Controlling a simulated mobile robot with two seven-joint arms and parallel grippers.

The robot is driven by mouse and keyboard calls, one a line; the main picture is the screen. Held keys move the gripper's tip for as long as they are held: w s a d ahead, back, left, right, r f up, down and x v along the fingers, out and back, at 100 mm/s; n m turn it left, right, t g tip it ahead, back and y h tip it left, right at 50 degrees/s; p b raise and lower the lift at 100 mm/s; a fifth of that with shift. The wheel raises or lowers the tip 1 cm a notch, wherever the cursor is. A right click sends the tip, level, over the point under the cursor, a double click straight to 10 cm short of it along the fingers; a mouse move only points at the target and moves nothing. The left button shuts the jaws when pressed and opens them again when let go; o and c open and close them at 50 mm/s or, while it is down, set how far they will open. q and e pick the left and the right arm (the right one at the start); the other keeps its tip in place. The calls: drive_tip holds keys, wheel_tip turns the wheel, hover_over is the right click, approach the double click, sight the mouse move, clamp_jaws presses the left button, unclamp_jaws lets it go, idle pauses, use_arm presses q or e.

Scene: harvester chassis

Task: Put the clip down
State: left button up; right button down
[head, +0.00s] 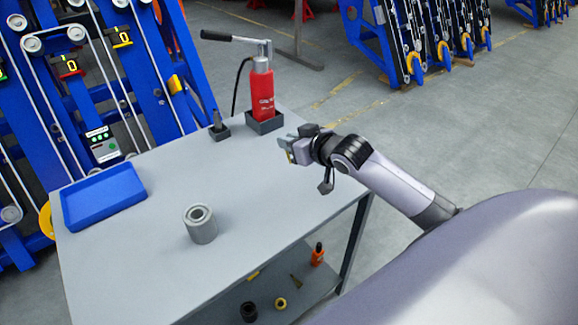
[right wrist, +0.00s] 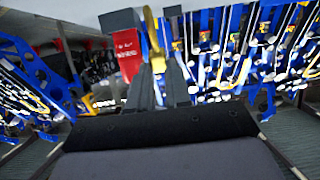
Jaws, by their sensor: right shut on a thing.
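My right gripper (head: 288,149) is held above the right back part of the grey table (head: 150,260), fingers pointing left. In the right wrist view the yellow clip (right wrist: 154,45) stands upright between the two dark fingers of the right gripper (right wrist: 154,75). Most of the clip is hidden by the fingers in the head view. My left gripper is not in view.
A blue tray (head: 104,197) lies at the table's left edge. A grey hollow cylinder (head: 200,225) stands near the middle. A red hand pump (head: 262,95) and a small dark holder (head: 219,131) stand at the back. A blue frame (head: 60,110) rises behind. Free tabletop lies between them.

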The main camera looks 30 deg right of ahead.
wheel_tip(320, 180, down, 8)
drive_tip(key=shift+r, duration=0.15)
drive_tip(key=shift+b, duration=0.3)
drive_tip(key=c, duration=1.1)
unclamp_jaws()
drive_tip(key=shift+o, duration=0.2)
drive_tip(key=shift+r, duration=0.1)
drive_tip(key=a+p+v, duration=0.1)
drive_tip(key=v, duration=1.1)
drive_tip(key=shift+d, duration=0.4)
